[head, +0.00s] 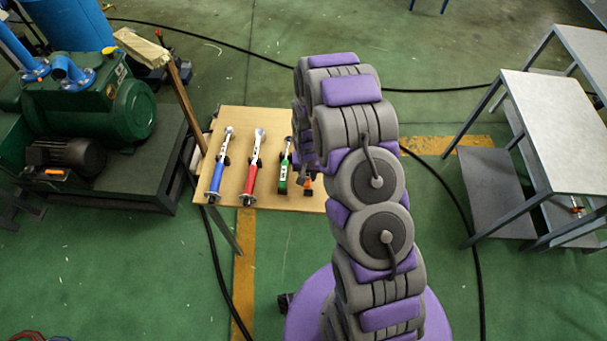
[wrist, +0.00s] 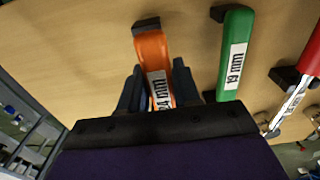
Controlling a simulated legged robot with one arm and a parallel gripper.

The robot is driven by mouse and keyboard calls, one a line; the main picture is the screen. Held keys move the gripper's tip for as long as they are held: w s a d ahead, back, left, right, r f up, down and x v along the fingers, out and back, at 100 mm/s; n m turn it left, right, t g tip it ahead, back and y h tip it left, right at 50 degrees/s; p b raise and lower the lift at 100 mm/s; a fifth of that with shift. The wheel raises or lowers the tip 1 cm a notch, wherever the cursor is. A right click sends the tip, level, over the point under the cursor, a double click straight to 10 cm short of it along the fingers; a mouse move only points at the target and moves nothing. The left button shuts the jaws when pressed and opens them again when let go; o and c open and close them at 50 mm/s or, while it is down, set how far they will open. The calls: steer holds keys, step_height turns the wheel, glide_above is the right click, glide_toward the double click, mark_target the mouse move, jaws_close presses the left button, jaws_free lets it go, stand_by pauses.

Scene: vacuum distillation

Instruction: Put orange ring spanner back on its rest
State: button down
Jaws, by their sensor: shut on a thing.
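The orange ring spanner (wrist: 151,47), marked 24 mm, lies between the two dark fingers of my gripper (wrist: 157,84) in the wrist view. My gripper is shut on its handle. The spanner's far part is hidden behind the gripper body. A black rest block (wrist: 146,23) shows at the handle's end; I cannot tell whether the handle touches it. In the head view only a small orange part of the spanner (head: 308,185) shows beside my arm, which hides the gripper and the rest.
A green spanner (wrist: 235,50), a red spanner (head: 252,172) and a blue spanner (head: 219,170) lie in a row on the wooden board (head: 236,122). A green pump (head: 105,105) stands left, a grey table (head: 555,125) right. A black cable crosses the floor.

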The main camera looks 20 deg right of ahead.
steer(key=d, duration=0.3)
steer(key=shift+a, duration=1.5)
steer(key=shift+d, duration=1)
steer(key=shift+a+f, duration=0.15)
steer(key=shift+a, duration=0.6)
steer(key=shift+a+f, duration=0.25)
steer(key=shift+a, duration=0.1)
steer(key=shift+d+f, duration=0.35)
steer(key=shift+d, duration=0.4)
steer(key=c, duration=1.1)
jaws_free()
steer(key=shift+d, duration=0.2)
steer(key=o, duration=0.3)
steer(key=shift+a, duration=0.4)
steer(key=shift+o, duration=0.4)
steer(key=shift+a, duration=0.4)
